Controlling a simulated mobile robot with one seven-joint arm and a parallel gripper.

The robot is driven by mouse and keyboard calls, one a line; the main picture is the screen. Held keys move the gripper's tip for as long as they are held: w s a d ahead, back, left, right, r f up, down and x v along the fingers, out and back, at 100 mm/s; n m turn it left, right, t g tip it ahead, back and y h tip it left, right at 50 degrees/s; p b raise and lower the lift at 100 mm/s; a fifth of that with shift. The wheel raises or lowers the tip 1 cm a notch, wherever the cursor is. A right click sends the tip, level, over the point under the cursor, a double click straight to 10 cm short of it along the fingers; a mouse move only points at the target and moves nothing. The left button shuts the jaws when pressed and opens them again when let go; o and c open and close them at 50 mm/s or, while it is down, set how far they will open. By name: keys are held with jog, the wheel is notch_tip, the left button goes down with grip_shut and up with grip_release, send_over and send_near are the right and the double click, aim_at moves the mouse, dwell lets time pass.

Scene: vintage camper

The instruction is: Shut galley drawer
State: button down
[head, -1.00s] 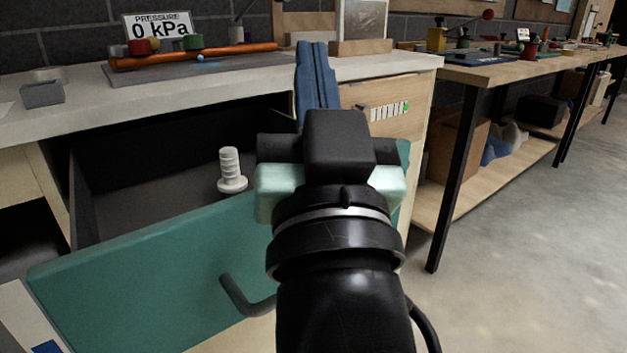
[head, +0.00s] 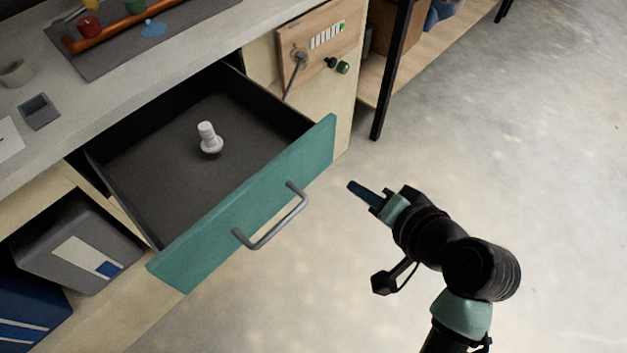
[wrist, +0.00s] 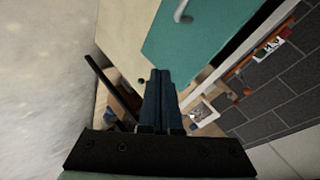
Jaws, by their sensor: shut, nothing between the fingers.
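The galley drawer (head: 262,207) has a teal front and a dark inside, and it stands pulled well out from under the worktop. A grey bar handle (head: 272,226) is fixed to its front. A white bolt-like piece (head: 209,138) stands upright on the drawer floor. My gripper (head: 356,187) is shut and empty, in the open to the right of the drawer front and apart from it. In the wrist view the blue fingers (wrist: 160,90) lie together, with the teal front (wrist: 200,40) and part of its handle (wrist: 183,12) beyond them.
The pale worktop (head: 130,95) above carries an orange pipe on a grey mat (head: 150,45) and small grey holders. A wooden panel (head: 320,40) with knobs is right of the drawer. A grey box (head: 80,245) sits on the shelf at left. The floor (head: 480,130) at right is clear.

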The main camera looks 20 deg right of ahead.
jog(key=s+a+r+m+g+y+p, duration=0.2)
jog(key=s+y+p, duration=0.1)
jog(key=s+p, duration=0.55)
jog(key=r+b+x, duration=0.1)
jog(key=x, duration=1.1)
jog(key=shift+w+a+f+m+b, duration=0.25)
jog(key=shift+w+a+m+b, duration=0.1)
jog(key=shift+w+a, duration=0.15)
